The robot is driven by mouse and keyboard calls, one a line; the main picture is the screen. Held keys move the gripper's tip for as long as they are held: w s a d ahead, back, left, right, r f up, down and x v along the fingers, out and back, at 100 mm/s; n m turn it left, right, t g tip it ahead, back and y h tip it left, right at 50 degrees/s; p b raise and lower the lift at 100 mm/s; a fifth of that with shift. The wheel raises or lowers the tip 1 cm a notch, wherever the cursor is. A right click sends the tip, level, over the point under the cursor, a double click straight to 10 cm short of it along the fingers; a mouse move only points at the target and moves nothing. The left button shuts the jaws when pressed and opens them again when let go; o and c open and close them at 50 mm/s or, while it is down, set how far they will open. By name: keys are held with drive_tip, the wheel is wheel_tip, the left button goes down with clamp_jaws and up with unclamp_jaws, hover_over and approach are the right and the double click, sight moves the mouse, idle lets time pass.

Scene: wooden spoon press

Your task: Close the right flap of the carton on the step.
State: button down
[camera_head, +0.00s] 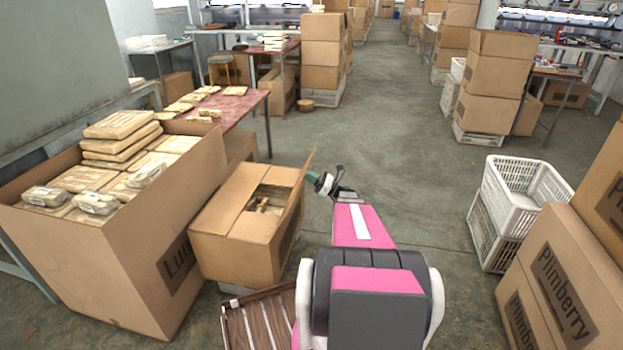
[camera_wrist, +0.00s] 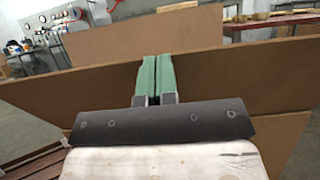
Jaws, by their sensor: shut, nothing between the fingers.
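The carton (camera_head: 228,250) is brown cardboard and stands left of my arm in the head view. Its top is partly covered by flaps on the left, with a gap (camera_head: 264,202) showing some contents. The right flap (camera_head: 293,207) stands up, roughly upright and leaning slightly outward. My gripper (camera_head: 316,179) is shut and empty, just right of this flap near its upper far part. In the wrist view, the green fingertips (camera_wrist: 155,76) are together in front of the flap's broad outer face (camera_wrist: 235,72). I cannot tell whether they touch it. The step under the carton is mostly hidden.
A large open box (camera_head: 135,262) of wrapped packs stands close left of the carton. A brown slatted piece (camera_head: 255,322) lies in front. White crates (camera_head: 515,205) and Pimberry boxes (camera_head: 560,275) stand at the right. The aisle floor (camera_head: 400,130) ahead is clear.

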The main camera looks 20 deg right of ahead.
drive_tip(key=shift+r, duration=0.1)
drive_tip(key=w+a+r+g+h, duration=0.2)
drive_tip(key=w+a+g+h, duration=0.5)
drive_tip(key=a, duration=0.5)
drive_tip(key=shift+w+a+f+g+h, duration=0.75)
drive_tip(key=shift+w+a+f+h, duration=0.5)
drive_tip(key=shift+a+f+h, duration=0.55)
drive_tip(key=shift+w+a+f+g+h, duration=0.7)
drive_tip(key=shift+w+a+f+h, duration=0.65)
drive_tip(key=shift+f, duration=0.7)
drive_tip(key=shift+w+a+f+g+h, duration=0.75)
drive_tip(key=shift+w+a+f+h, duration=0.35)
drive_tip(key=shift+a+f+h, duration=0.55)
drive_tip(key=shift+d+f, duration=0.2)
drive_tip(key=shift+f, duration=0.1)
